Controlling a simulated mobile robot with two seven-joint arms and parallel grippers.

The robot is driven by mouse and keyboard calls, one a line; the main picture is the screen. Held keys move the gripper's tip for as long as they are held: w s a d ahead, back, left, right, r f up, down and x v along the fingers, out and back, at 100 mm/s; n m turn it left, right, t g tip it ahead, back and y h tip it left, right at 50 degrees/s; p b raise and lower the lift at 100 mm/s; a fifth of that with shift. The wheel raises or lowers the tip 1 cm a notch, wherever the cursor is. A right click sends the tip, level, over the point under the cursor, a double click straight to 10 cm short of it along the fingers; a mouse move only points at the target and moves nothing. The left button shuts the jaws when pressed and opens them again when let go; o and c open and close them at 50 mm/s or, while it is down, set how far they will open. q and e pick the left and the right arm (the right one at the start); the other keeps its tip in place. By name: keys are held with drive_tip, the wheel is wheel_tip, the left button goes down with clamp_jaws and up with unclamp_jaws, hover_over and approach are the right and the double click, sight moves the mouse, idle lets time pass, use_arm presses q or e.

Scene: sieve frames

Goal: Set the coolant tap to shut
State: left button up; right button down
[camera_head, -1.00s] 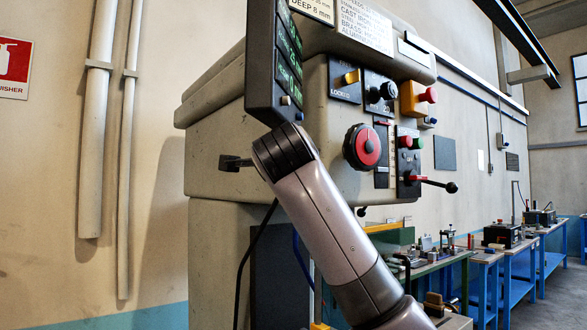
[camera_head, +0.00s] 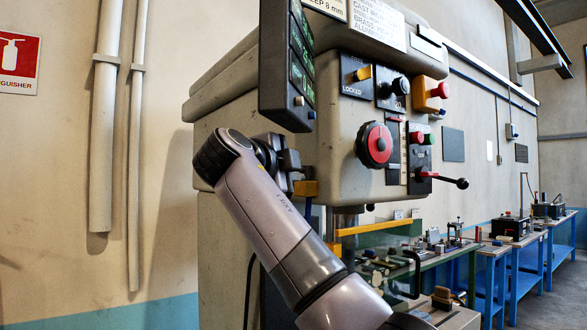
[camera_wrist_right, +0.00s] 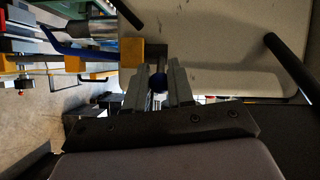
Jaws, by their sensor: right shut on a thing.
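In the head view my right arm comes from the bottom and bends at a dark wrist. The right gripper (camera_head: 287,165) is at the machine's lower left, partly hidden, next to a yellow block (camera_head: 305,188). The tap's handle is hidden in the head view, and I cannot read its setting. My left gripper is out of view.
The drill head's display (camera_head: 287,70) hangs just above my wrist. A red dial (camera_head: 377,145) and a black-knobbed lever (camera_head: 447,181) are on the machine front. Workbenches stand at the right.

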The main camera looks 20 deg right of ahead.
drive_tip(key=shift+f, duration=0.1)
idle(0.4)
drive_tip(key=c, duration=1)
unclamp_jaws()
drive_tip(key=shift+c, duration=0.2)
drive_tip(key=shift+d, duration=0.1)
